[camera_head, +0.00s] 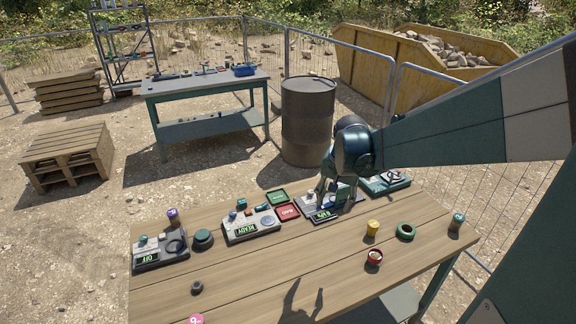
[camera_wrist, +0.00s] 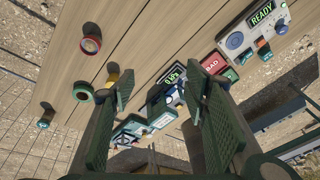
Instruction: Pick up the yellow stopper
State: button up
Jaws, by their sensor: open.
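The yellow stopper (camera_head: 373,228) stands upright on the wooden table (camera_head: 300,265), right of my gripper in the head view. In the wrist view the yellow stopper (camera_wrist: 112,77) is partly hidden behind the left finger. My gripper (camera_head: 328,197) is open, with nothing between its fingers. It hangs above the far side of the table, over a device with a lit display, apart from the stopper. The wrist view shows both fingers of my gripper (camera_wrist: 165,95) spread wide.
A green ring (camera_head: 405,232), a red cup-like piece (camera_head: 374,258) and a teal stopper (camera_head: 457,221) are near the yellow stopper. Devices with displays (camera_head: 250,225) and a red BAD tray (camera_head: 288,212) line the far edge. The table's near middle is mostly clear.

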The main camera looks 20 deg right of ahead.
jog(key=w+d+f+m+g+p, duration=0.1)
jog(key=d+f+m, duration=0.15)
jog(key=d, duration=0.35)
jog(key=w+d+f+m+g+p, duration=0.1)
jog(key=w+d+f, duration=0.1)
jog(key=d+f, duration=0.3)
jog(key=m+y+p, duration=0.1)
jog(key=m+p, duration=0.1)
jog(key=m, duration=0.2)
send_over(374, 224)
jog(key=a, duration=0.1)
jog(key=shift+n+g, duration=0.25)
jog(key=shift+g, duration=0.05)
jog(key=f, duration=0.7)
jog(key=shift+w+f, duration=0.1)
jog(key=shift+w, duration=0.15)
jog(key=shift+s+d+f, duration=0.1)
jog(key=shift+d+f, duration=0.3)
jog(key=shift+f, duration=1.3)
jog(key=shift+f, duration=0.15)
jog(key=shift+d+f, duration=0.15)
jog(key=shift+f, duration=2.3)
